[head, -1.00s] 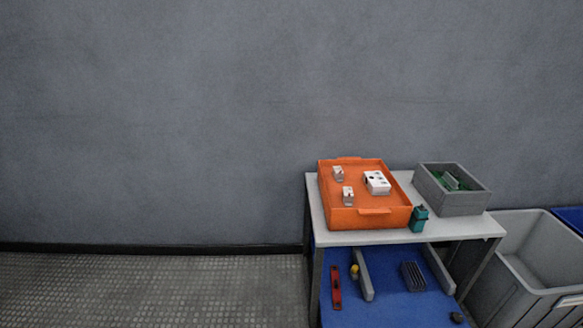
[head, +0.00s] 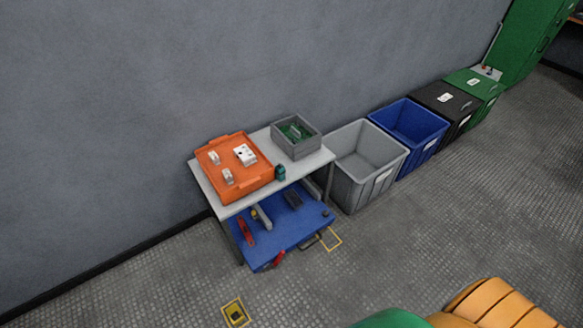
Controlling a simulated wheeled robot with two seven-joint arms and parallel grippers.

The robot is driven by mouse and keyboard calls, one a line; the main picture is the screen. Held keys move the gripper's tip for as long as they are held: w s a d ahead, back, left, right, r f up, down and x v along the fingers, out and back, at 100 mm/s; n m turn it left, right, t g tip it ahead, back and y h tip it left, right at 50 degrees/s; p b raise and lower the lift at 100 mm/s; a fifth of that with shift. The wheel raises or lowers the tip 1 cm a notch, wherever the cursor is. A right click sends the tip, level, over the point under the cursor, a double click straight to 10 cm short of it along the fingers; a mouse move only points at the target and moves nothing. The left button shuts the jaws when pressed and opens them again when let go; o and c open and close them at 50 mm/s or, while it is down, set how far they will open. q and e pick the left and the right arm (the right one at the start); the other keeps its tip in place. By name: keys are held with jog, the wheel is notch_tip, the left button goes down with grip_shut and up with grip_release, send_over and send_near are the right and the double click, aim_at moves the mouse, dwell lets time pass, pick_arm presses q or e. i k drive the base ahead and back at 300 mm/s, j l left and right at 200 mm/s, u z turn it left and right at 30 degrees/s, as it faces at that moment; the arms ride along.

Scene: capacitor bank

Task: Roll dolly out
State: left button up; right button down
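A low blue platform (head: 290,235), which looks like the dolly, sits under a white-topped table (head: 312,168) against the wall. Its front part shows beyond the table edge. A dark handle-like loop (head: 329,238) and a red part (head: 277,260) show at its front side. On it lie a red tool (head: 245,231), a small yellow-topped item, grey bars and a dark block (head: 292,198). Its wheels cannot be made out. Neither of my grippers is in view.
On the table stand an orange tray (head: 263,183), a grey box (head: 297,152) and a small teal item. Grey (head: 350,185), blue (head: 420,160), black and green bins line the wall to the right. Orange and green rounded shapes fill the bottom right. Floor before the table is clear, with yellow markings (head: 235,313).

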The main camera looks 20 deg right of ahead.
aim_at(290, 228)
jog(key=k+z, duration=0.45)
jog(key=z, duration=0.2)
